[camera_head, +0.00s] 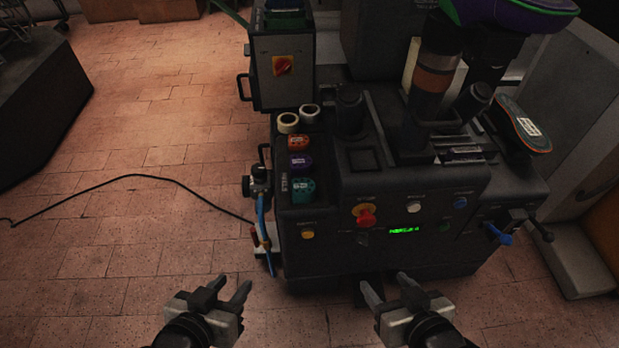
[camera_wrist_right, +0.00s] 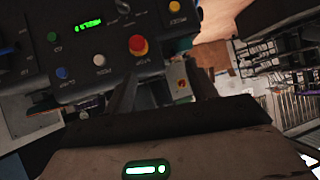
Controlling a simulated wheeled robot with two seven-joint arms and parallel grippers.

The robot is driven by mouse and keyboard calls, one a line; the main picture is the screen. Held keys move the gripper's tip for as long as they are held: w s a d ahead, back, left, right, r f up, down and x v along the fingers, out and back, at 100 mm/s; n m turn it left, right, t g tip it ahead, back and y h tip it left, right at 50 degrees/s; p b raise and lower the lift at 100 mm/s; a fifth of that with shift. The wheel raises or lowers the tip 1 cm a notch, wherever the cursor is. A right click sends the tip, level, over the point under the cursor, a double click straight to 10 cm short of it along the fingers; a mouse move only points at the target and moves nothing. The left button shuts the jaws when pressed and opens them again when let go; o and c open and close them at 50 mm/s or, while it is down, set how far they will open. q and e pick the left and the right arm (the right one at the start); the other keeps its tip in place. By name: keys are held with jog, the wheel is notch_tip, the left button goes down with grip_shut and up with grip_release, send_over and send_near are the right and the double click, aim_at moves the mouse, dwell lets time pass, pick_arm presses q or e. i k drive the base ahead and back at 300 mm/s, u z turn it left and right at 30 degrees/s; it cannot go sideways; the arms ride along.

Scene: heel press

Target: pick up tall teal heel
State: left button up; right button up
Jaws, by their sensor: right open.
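The teal heel (camera_head: 303,189) sits in the tray on the left of the machine top, nearest the front in a row with a purple heel (camera_head: 299,163) and an orange heel (camera_head: 298,141). My left gripper (camera_head: 231,287) is open and empty, low in front of the machine and to the left of my right gripper. My right gripper (camera_head: 387,287) is open and empty in front of the machine's control panel. In the right wrist view its fingers (camera_wrist_right: 162,95) point toward the panel. Both grippers are well apart from the heels.
The dark press machine (camera_head: 400,190) has a red knob (camera_head: 366,216), other buttons and a green display (camera_head: 405,231). Two pale rings (camera_head: 288,122) lie behind the heels. A shoe sole (camera_head: 523,125) is at the right.

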aim_at(303, 191)
jog(key=k, duration=0.25)
jog(key=z, duration=1.2)
jog(key=i, duration=0.4)
jog(key=u, duration=1.9)
jog(key=i, duration=0.5)
